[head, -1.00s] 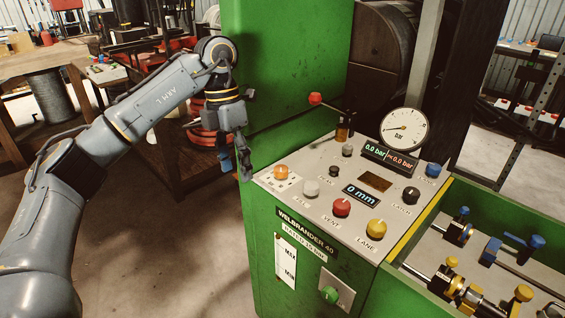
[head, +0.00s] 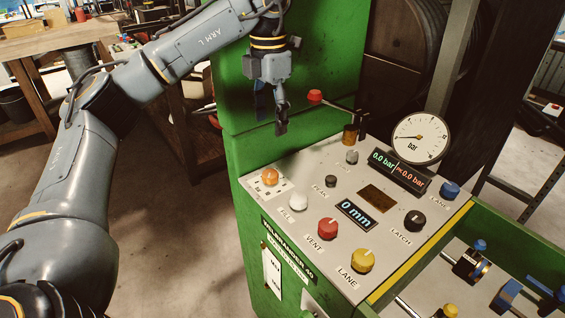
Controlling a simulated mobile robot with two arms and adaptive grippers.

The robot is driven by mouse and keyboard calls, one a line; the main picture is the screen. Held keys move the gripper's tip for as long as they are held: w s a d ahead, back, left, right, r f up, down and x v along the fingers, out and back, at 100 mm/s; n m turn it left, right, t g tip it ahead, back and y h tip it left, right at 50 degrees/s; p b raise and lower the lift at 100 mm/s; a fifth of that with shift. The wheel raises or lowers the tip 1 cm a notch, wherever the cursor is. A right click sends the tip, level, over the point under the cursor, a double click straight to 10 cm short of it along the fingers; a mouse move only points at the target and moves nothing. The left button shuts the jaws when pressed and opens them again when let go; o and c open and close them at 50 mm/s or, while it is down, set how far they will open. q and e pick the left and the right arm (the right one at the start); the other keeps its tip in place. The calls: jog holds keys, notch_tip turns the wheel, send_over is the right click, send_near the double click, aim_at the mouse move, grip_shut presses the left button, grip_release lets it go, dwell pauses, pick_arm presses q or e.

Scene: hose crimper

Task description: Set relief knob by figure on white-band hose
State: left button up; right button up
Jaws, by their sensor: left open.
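The sloping control panel (head: 285,232) of a green machine carries several knobs. An orange knob (head: 269,177) sits on a small marked white plate. A white knob (head: 298,202), red knob (head: 328,228) and yellow knob (head: 362,260) line the near side. A small black knob (head: 330,181) and a grey knob (head: 352,157) stand farther back. I cannot read which is the relief knob. The round gauge (head: 421,138) points low; the displays (head: 397,172) read 0.0 bar. My left gripper (head: 271,115) is open and empty above the panel's back-left corner, pointing down. No white-band hose is discernible.
A red-ball lever (head: 315,96) and a brass part (head: 349,135) rise at the panel's back, right of my left gripper. A tray (head: 435,280) with blue and yellow fittings lies at lower right. A wooden table (head: 60,42) stands back left.

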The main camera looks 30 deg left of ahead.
pick_arm(q)
send_over(270, 172)
jog(key=f, duration=0.6)
jog(key=shift+s, duration=0.25)
notch_tip(270, 172, down, 8)
jog(key=shift+w+r, duration=0.15)
jog(key=shift+r, duration=0.1)
pick_arm(e)
jog(key=shift+s+a+r, duration=0.2)
jog(key=shift+s+a, duration=0.15)
jog(key=shift+s, duration=0.25)
pick_arm(q)
jog(key=shift+c, duration=0.3)
jog(key=c, duration=1.1)
pick_arm(e)
jog(key=shift+s+d, duration=0.1)
jog(key=shift+s, duration=0.05)
